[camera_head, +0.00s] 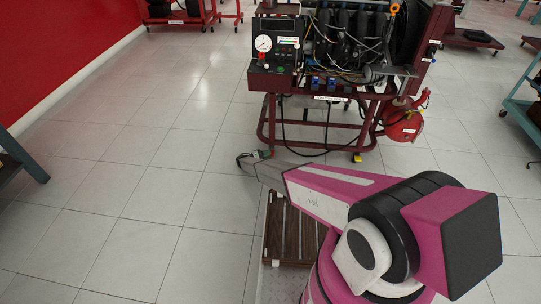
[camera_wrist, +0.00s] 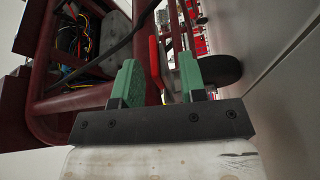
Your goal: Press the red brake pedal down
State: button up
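The red brake pedal (camera_wrist: 155,62) shows in the wrist view as a narrow upright red plate just beyond and between my fingertips. My gripper (camera_wrist: 159,75) has two green-padded fingers standing apart, with a gap on both sides of the red plate in the picture. I cannot tell whether a finger touches it. In the head view my gripper (camera_head: 250,157) is low, near the left foot of the engine trainer (camera_head: 277,80). The pedal cannot be made out in the head view.
The trainer's dark red frame (camera_head: 262,126) stands right beside my gripper, with cables hanging under it. A red round tank (camera_head: 403,128) sits at its right. A dark wheel (camera_wrist: 221,70) shows in the wrist view. Tiled floor (camera_head: 150,150) at the left is clear.

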jog(key=v, duration=0.8)
jog(key=shift+s+a, duration=0.1)
jog(key=shift+a, duration=0.2)
